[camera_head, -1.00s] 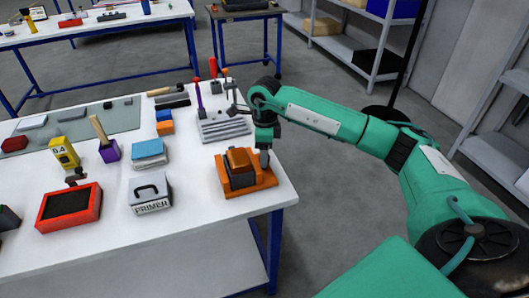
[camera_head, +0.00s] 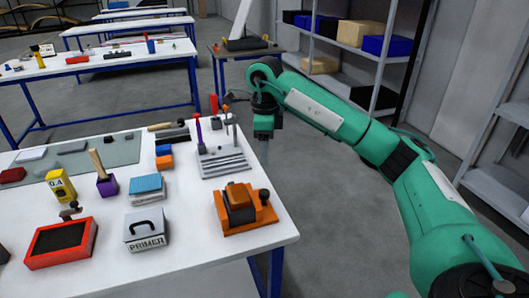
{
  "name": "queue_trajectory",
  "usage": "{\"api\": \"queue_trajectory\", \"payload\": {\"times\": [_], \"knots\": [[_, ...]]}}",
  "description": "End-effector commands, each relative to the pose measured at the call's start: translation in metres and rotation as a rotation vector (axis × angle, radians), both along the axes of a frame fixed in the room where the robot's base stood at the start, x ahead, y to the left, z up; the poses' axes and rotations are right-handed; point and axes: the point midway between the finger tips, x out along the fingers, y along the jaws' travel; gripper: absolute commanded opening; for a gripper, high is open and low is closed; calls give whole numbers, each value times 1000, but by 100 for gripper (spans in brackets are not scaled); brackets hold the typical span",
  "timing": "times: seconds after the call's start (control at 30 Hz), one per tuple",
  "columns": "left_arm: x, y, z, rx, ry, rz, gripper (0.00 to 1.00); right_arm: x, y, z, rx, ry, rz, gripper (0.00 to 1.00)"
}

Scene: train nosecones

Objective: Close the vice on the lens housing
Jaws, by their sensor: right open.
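The orange vice (camera_head: 255,226) sits at the right front corner of the white table. A black knob (camera_head: 264,195) is at its right end. A brown-orange block with a dark front (camera_head: 239,196) sits between its jaws; I take it for the lens housing. I cannot tell whether the jaws touch it on both sides. My right gripper (camera_head: 263,136) is open and empty, pointing down, above and beyond the vice near the table's right edge and clear of it. Its fingertips are small and dark here. My left gripper is not in view.
A grey slotted rack (camera_head: 223,163) with upright tools stands behind the vice. The primer box (camera_head: 145,229), a red tray (camera_head: 61,242), a blue-topped box (camera_head: 147,188) and a yellow 0.4 block (camera_head: 60,185) lie to the left. Floor is free right of the table.

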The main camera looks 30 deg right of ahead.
Motion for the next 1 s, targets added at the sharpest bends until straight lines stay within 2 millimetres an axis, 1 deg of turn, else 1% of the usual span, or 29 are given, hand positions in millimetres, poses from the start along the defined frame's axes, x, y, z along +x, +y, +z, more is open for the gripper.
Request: {"api": "queue_trajectory", "payload": {"times": [0.2,0.33,0.4,0.53,0.7,0.87,1.0], "knots": [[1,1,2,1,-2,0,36,0,-1,0,6,1,9,52],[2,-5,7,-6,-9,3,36,-1,-10,-1,60,6,90,52],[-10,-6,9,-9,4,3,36,-2,-17,-3,111,3,170,52],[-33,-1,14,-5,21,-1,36,-5,-33,-6,220,-32,339,52],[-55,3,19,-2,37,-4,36,-7,-51,-7,321,-106,513,52],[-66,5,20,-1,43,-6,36,-8,-59,-9,360,-154,596,52],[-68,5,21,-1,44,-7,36,-8,-57,-17,367,-162,614,52]]}}
